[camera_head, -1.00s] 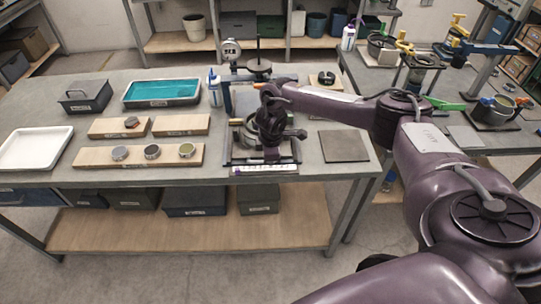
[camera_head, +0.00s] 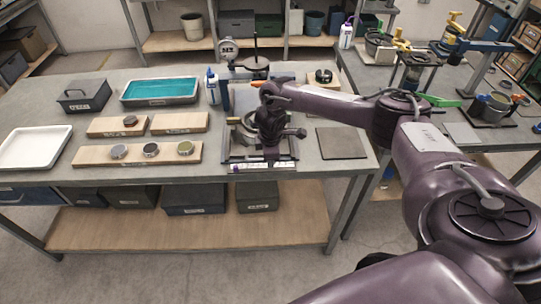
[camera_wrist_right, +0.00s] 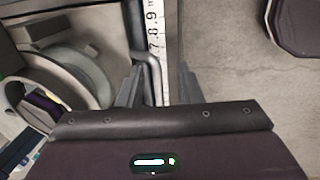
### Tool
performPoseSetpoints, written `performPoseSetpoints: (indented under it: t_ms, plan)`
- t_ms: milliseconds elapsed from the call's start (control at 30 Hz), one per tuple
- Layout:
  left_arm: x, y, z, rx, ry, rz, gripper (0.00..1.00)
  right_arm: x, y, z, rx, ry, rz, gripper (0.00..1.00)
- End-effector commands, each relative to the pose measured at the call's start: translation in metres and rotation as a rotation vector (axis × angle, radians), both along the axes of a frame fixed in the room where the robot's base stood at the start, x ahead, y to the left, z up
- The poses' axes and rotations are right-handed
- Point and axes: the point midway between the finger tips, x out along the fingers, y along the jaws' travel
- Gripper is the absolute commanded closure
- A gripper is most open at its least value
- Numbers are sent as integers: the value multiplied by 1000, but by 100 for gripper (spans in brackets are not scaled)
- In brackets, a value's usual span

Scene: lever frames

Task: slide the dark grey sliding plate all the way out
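A slide fixture (camera_head: 232,157) with a white number scale (camera_head: 262,166) sits at the front edge of the table. My right gripper (camera_head: 270,152) is low over it, and my wrist hides much of it. In the right wrist view a grey plate surface (camera_wrist_right: 110,22) with a round ring (camera_wrist_right: 72,82) lies left of the scale (camera_wrist_right: 156,30). I cannot tell for sure whether it is the sliding plate. A bent dark metal handle (camera_wrist_right: 153,72) stands between the fingers of my right gripper (camera_wrist_right: 160,85), which are apart. My left gripper is not seen.
A flat grey square (camera_head: 341,143) lies right of the fixture. Wooden boards (camera_head: 137,154) with small round parts, a white tray (camera_head: 36,147) and a teal tray (camera_head: 160,90) are to the left. A dial gauge stand (camera_head: 228,47) is behind. Floor lies beyond the front edge.

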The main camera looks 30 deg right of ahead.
Motion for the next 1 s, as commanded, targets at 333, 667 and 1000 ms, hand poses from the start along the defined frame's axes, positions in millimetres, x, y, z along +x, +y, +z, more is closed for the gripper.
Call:
performPoseSetpoints:
  t_ms: [333, 667, 1000]
  plan:
    - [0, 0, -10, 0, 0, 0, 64, -7, 4, 45, 1, -5, 1, 68]
    - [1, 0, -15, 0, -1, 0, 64, -14, 5, 77, 0, -1, -3, 68]
    - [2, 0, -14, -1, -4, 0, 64, -15, 5, 77, 0, -1, -3, 68]
